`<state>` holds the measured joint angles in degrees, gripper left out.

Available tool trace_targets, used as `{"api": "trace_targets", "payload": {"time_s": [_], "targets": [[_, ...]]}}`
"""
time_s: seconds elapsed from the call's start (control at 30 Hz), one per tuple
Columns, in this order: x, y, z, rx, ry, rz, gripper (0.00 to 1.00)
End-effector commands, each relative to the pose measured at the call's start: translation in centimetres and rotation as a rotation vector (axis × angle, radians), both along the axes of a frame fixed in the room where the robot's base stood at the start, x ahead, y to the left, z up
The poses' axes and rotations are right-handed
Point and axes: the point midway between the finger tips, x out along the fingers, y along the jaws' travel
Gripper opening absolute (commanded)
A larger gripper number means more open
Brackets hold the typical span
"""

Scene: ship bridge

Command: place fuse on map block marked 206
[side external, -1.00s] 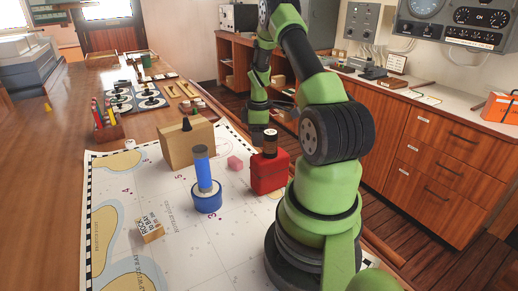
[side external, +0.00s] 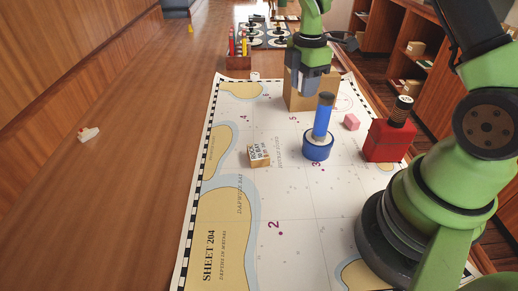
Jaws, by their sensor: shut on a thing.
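My gripper (side external: 309,86) hangs fingers down at the tan wooden block (side external: 300,103), in front of its upper part. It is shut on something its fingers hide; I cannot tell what. No marking 206 is readable on this block or elsewhere. A blue cylinder (side external: 324,115) stands upright on a round blue base (side external: 318,149). A dark-topped cylinder (side external: 401,111) stands on a red box (side external: 388,140). I cannot tell which thing is the fuse. A small block with printed lettering (side external: 260,157) sits on the chart (side external: 300,235); its words are too small to read surely.
A pencil holder (side external: 239,61) and a dark board with round pieces (side external: 265,37) stand behind. A small pale object (side external: 89,133) lies far left. The chart's near middle is clear.

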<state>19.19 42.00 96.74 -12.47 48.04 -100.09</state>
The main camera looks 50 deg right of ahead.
Motion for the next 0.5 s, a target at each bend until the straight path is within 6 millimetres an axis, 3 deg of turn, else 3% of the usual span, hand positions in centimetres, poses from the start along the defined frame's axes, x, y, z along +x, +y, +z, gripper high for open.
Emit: {"api": "trace_targets", "payload": {"time_s": [0.03, 0.2, 0.33, 0.5], "targets": [[0.7, 2.8, 0.2, 0.000, 0.000, 0.111, 0.10], [1.5, 9.4, 0.8, 0.001, -0.001, 0.392, 0.10], [1.4, 12.5, 1.0, 0.002, 0.001, 0.519, 0.10], [1.2, 13.9, -0.1, 0.002, 0.005, 0.580, 0.10]]}}
